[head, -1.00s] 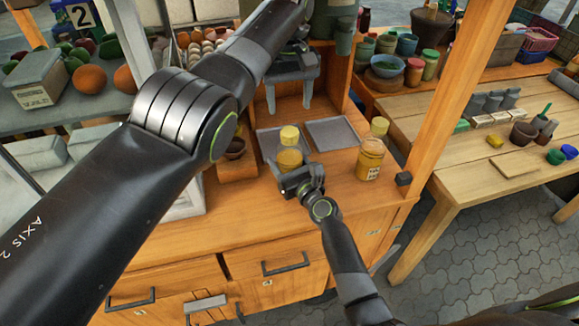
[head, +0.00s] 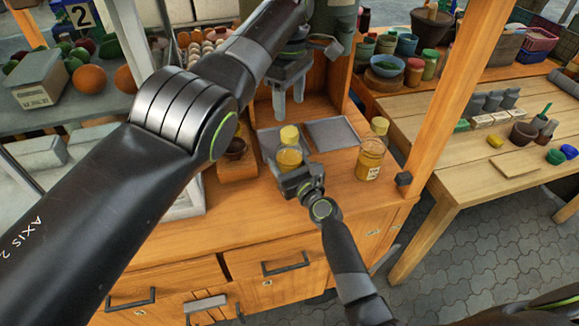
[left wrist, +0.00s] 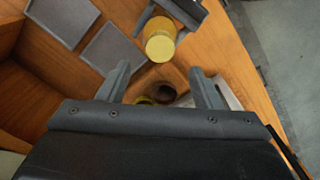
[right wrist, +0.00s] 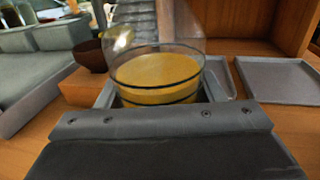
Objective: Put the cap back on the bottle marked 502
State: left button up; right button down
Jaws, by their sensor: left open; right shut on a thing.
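A clear glass bottle with yellow contents (head: 289,158) stands upright at the counter's front. My right gripper (head: 298,180) is shut around the bottle's body, which fills the right wrist view (right wrist: 155,75).
Two grey trays lie on the counter, the right one (head: 331,134) empty. A small dark bowl (head: 235,148) sits on a wooden block at left. A wooden post (head: 446,90) rises at right. The counter's front is mostly clear.

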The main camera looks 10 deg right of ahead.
aim_at(289, 131)
dwell(0.4)
pick_arm(q)
jog(key=shift+f, duration=4)
jog(key=c, duration=1)
jog(key=shift+c, duration=0.2)
